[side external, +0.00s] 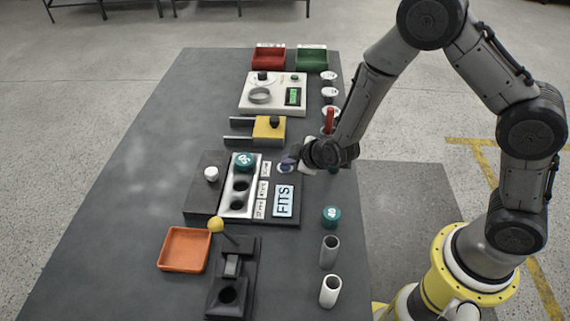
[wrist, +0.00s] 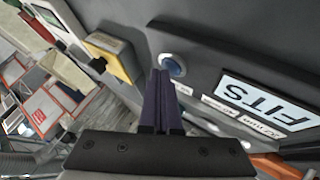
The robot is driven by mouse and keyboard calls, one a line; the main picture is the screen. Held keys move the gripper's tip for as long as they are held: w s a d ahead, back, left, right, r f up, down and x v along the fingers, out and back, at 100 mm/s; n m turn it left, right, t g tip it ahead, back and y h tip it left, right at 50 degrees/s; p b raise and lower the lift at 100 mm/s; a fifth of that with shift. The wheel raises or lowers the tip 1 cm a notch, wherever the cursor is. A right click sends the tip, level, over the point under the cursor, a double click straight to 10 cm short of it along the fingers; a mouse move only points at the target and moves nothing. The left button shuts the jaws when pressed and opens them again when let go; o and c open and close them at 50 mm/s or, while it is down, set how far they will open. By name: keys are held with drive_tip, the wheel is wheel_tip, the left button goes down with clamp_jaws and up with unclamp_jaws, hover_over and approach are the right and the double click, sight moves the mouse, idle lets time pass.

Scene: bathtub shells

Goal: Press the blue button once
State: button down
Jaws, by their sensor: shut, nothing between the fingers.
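The blue button (side external: 285,168) is a small round cap at the top right of the dark gauge panel (side external: 210,200). It also shows in the wrist view as a blue disc in a pale ring (wrist: 173,64). My gripper (side external: 291,158) is right at the button in the side view and partly covers it. In the wrist view my dark purple fingers (wrist: 160,73) are together and empty, with their tips beside the left edge of the button. I cannot tell whether they touch it. The panel's screen (side external: 284,200) reads FITS.
A teal cylinder (side external: 243,160) sits in the panel's pale block; another (side external: 331,216) stands at the table's right edge. A yellow block fixture (side external: 269,127) is behind. A yellow-knobbed lever (side external: 216,225) and orange tray (side external: 185,249) are in front. The table's left side is clear.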

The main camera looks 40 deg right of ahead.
sight(289, 168)
drive_tip(key=shift+r, duration=0.1)
idle(0.3)
drive_tip(key=shift+r, duration=0.7)
drive_tip(key=shift+r, duration=2.5)
